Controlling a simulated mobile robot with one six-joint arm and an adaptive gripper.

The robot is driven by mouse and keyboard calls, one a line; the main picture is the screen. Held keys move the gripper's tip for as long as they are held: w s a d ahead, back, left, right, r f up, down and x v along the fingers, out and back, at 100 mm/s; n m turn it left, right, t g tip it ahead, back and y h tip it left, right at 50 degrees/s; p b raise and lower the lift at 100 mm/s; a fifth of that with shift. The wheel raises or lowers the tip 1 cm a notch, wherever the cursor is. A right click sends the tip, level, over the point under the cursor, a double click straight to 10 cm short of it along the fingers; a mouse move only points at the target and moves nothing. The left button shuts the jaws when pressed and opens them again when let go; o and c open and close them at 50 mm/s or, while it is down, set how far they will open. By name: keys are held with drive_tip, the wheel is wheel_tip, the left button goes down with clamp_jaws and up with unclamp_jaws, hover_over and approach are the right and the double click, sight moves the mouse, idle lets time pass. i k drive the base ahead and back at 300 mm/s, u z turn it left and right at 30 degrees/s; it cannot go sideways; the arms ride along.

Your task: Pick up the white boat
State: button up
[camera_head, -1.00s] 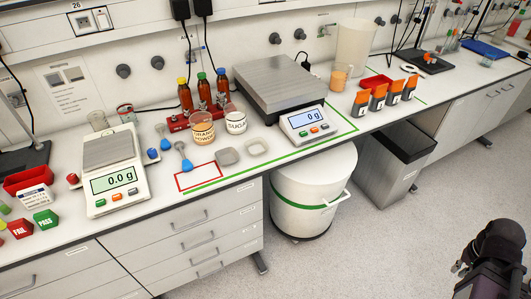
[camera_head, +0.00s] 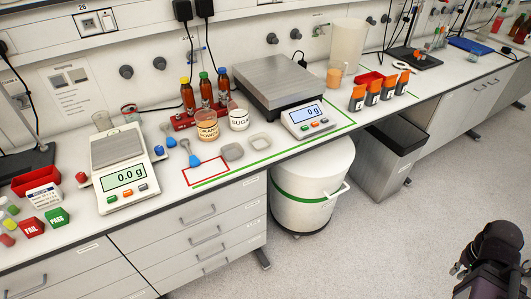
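Two small, shallow, pale weighing boats sit on the white bench just right of the red-outlined rectangle. The right boat (camera_head: 259,142) looks similar, slightly more beige. I cannot tell for sure which is the white one. Both appear empty and stand apart from each other. My gripper (camera_head: 460,270) is at the lower right, a dark shape over the floor, far from both boats. Its fingers are too small and dark to tell open from shut.
A small balance (camera_head: 119,165) stands left and a large scale (camera_head: 278,84) stands behind right. A white drum (camera_head: 306,190) sits below the bench. The floor (camera_head: 370,255) in front is clear.

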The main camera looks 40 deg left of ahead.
sight(260, 135)
drive_tip(key=k, duration=1.6)
drive_tip(key=u, duration=1.2)
drive_tip(key=i, duration=1.05)
drive_tip(key=z, duration=0.05)
